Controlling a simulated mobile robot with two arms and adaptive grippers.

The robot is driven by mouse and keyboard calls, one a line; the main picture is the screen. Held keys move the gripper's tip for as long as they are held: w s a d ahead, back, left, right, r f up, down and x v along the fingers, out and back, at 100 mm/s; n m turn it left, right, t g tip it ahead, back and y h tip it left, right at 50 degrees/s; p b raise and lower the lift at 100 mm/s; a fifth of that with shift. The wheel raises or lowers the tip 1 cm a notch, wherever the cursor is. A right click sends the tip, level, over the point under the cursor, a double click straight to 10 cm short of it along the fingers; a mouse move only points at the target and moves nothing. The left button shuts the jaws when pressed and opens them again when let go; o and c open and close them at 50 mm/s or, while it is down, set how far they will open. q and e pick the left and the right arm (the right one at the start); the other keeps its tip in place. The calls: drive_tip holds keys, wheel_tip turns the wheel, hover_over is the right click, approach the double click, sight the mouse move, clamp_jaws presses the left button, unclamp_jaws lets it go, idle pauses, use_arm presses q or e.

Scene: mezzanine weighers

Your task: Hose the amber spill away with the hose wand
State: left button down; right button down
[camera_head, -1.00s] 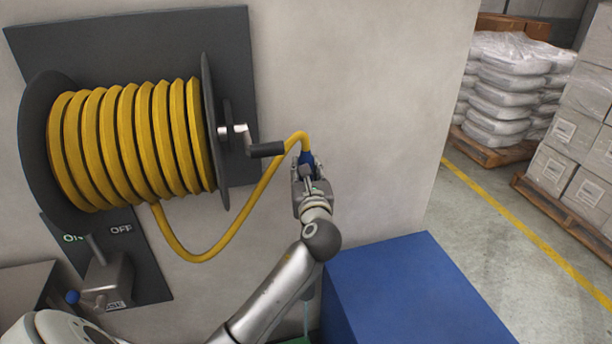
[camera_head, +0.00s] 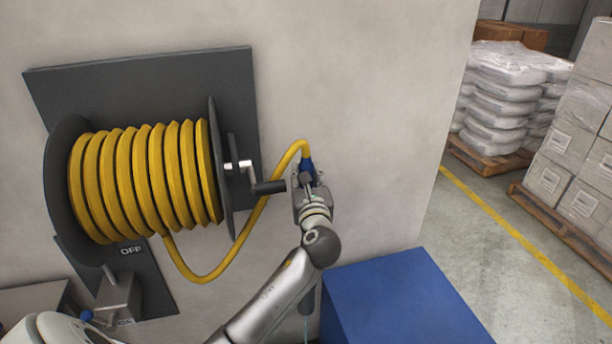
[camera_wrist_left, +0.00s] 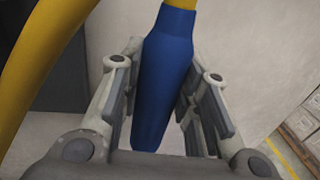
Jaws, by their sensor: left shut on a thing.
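The hose wand's blue grip (camera_head: 307,167) hangs from the end of the yellow hose (camera_head: 232,252), in front of the pale wall. My left gripper (camera_head: 309,184) is shut on the wand, right of the reel crank. In the left wrist view the blue grip (camera_wrist_left: 163,80) runs between the two fingers (camera_wrist_left: 165,95), with the yellow hose entering its top. A dark part (camera_head: 307,302) shows below my forearm, with a thin pale streak under it; I cannot tell if it is water. The amber spill is not in view. My right gripper is not in view.
A hose reel (camera_head: 145,180) with a protruding crank handle (camera_head: 268,187) is on the wall. Below it is a lever box (camera_head: 118,297) beside an OFF label. A blue box (camera_head: 400,305) stands at lower right. Wrapped sacks (camera_head: 500,100) and cartons (camera_head: 570,165) stand beyond a yellow floor line.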

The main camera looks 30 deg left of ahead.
sight(307, 164)
use_arm(q)
drive_tip(key=shift+r+p, duration=2)
drive_tip(key=shift+r, duration=2.7)
